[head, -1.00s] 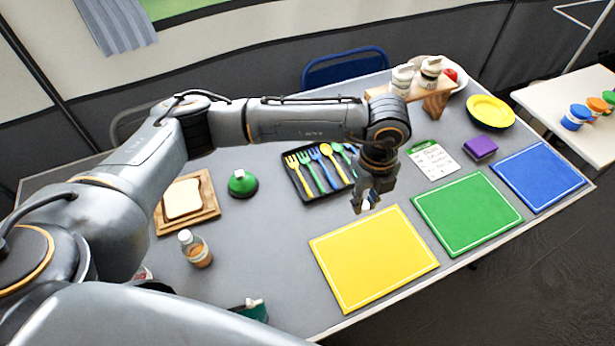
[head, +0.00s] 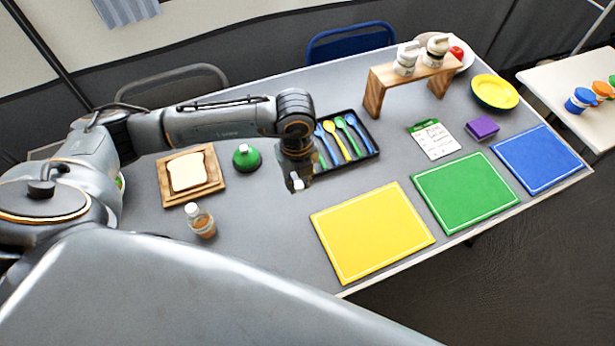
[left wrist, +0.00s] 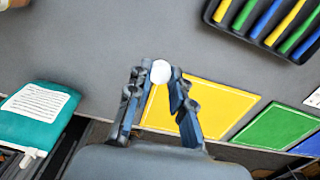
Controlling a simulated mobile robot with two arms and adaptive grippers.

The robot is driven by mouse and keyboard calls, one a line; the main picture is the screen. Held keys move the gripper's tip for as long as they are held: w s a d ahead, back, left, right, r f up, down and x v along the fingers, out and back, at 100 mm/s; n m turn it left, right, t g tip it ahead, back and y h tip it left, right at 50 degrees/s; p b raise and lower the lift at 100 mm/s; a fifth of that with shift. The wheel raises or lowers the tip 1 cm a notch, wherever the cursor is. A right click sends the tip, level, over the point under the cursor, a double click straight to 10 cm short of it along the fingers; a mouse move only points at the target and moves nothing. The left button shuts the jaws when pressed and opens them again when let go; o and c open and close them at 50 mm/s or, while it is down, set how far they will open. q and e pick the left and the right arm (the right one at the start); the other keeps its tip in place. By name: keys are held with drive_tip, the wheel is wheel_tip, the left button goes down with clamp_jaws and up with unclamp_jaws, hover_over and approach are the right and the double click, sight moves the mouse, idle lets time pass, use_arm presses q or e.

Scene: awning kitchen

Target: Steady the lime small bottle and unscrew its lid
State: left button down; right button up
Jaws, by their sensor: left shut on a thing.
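My left gripper (head: 297,186) points down over the table, just left of the cutlery tray. It is shut on a small white round thing (left wrist: 160,71), which shows between the fingertips in the left wrist view. I cannot tell whether this is a lid alone or the top of a bottle. No clearly lime small bottle shows. A squat green container with a white top (head: 246,158) stands left of the gripper, apart from it. A clear bottle with orange-brown contents and a pale cap (head: 201,221) stands nearer the front. My right gripper is out of view.
The black cutlery tray (head: 372,152) lies right of the gripper. Yellow (head: 371,231), green (head: 464,188) and blue (head: 537,158) mats line the front right. Bread lies on a wooden board (head: 216,181). A teal pack (left wrist: 42,132) shows at left in the wrist view.

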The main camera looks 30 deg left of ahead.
use_arm(q)
drive_tip(key=w+f, duration=0.2)
drive_tip(key=f, duration=0.1)
drive_tip(key=w+f, duration=0.2)
drive_tip(key=w, duration=0.1)
drive_tip(key=shift+a+f, duration=0.15)
drive_tip(key=shift+f, duration=0.25)
drive_tip(key=f+p, duration=0.1)
drive_tip(key=f, duration=0.2)
drive_tip(key=shift+w, duration=0.2)
drive_tip(key=shift+f, duration=0.2)
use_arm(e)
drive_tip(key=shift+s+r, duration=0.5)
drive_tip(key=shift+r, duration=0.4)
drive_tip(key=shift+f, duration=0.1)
use_arm(q)
drive_tip(key=shift+f, duration=0.2)
drive_tip(key=c, duration=1.2)
unclamp_jaws()
drive_tip(key=shift+r, duration=0.15)
